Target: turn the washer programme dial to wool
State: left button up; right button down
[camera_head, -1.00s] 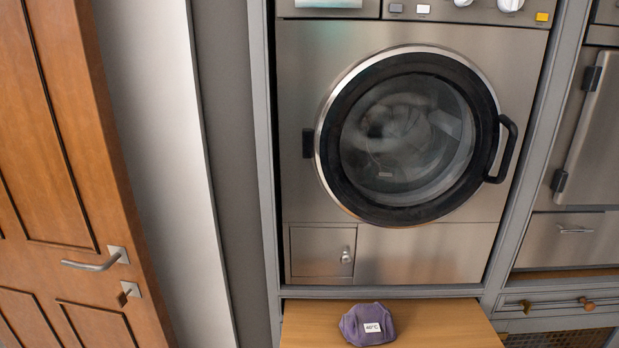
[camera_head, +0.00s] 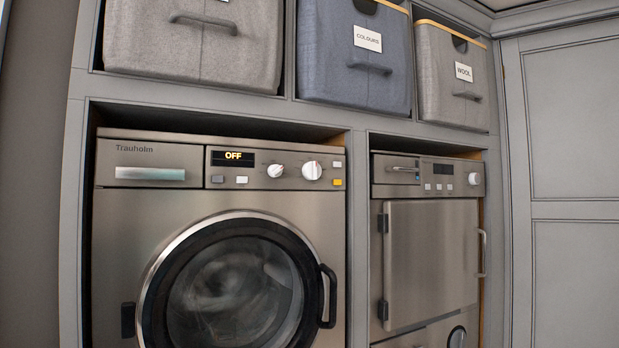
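The washer (camera_head: 110,240) is a steel front-loader in a grey cabinet bay, left of centre. Its round door (camera_head: 166,270) with a dark ring is shut, with blurred contents behind the glass. The control panel has a display (camera_head: 233,156) reading OFF, a smaller white knob (camera_head: 275,170) and a larger white dial (camera_head: 312,170). Which one is the programme dial, and any programme marks, are too small to tell. Neither of my grippers is in view.
A second steel appliance (camera_head: 430,250) with a shut door stands to the right. Above are fabric bins: a grey one (camera_head: 150,50), a blue one labelled COLOURS (camera_head: 330,75) and a grey one labelled WOOL (camera_head: 440,90). Grey panelling (camera_head: 570,150) closes the right side.

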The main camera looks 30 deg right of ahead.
aim_at(311, 172)
jog(key=i+l+u, duration=0.15)
jog(key=l+u, duration=0.2)
jog(key=l, duration=1.9)
jog(key=k+l+u, duration=0.1)
jog(key=l+u, duration=0.2)
jog(key=l, duration=1.9)
